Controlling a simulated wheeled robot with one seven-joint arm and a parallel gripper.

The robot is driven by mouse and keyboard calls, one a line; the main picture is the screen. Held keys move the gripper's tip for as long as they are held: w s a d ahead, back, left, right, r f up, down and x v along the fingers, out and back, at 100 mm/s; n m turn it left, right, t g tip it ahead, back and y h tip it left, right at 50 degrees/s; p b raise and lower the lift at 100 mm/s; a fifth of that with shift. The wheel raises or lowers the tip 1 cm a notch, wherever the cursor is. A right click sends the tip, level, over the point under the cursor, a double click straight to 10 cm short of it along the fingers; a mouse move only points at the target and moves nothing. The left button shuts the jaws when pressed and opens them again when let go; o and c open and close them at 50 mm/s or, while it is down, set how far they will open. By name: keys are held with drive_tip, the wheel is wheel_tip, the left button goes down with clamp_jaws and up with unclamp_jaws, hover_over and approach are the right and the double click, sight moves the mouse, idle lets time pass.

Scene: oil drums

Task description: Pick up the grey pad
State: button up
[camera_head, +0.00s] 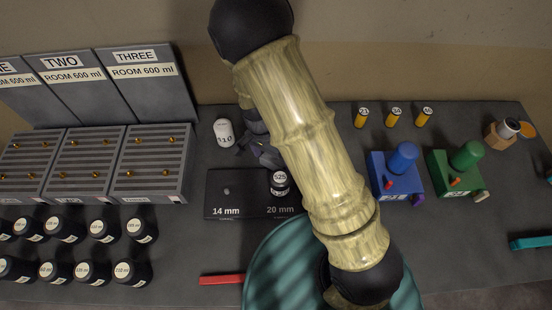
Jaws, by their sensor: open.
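A small grey piece (227,192), which may be the grey pad, lies on the black board (250,199) above the "14 mm" mark. It is too small to make out its shape. My gripper (264,156) is open, just above the board's back edge in the picture, up and to the right of the grey piece and apart from it. My arm hides part of the gripper. A dark round jar with a white label (280,183) sits on the board above the "20 mm" mark, close below the gripper.
A white cylinder (224,133) stands left of the gripper. Slatted trays (150,165) and several black jars (140,229) fill the left. A teal drum (265,265) and a red bar (222,280) are in front. Blue (397,178) and green (452,178) devices stand right.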

sight(273, 161)
drive_tip(key=shift+x, duration=0.9)
drive_tip(key=c, duration=1)
drive_tip(key=shift+o, duration=0.2)
drive_tip(key=shift+r, duration=0.1)
drive_tip(key=v, duration=0.3)
drive_tip(key=s+d+b+v, duration=0.1)
drive_tip(key=v, duration=0.5)
drive_tip(key=shift+s+d+r, duration=0.15)
drive_tip(key=shift+r, duration=0.4)
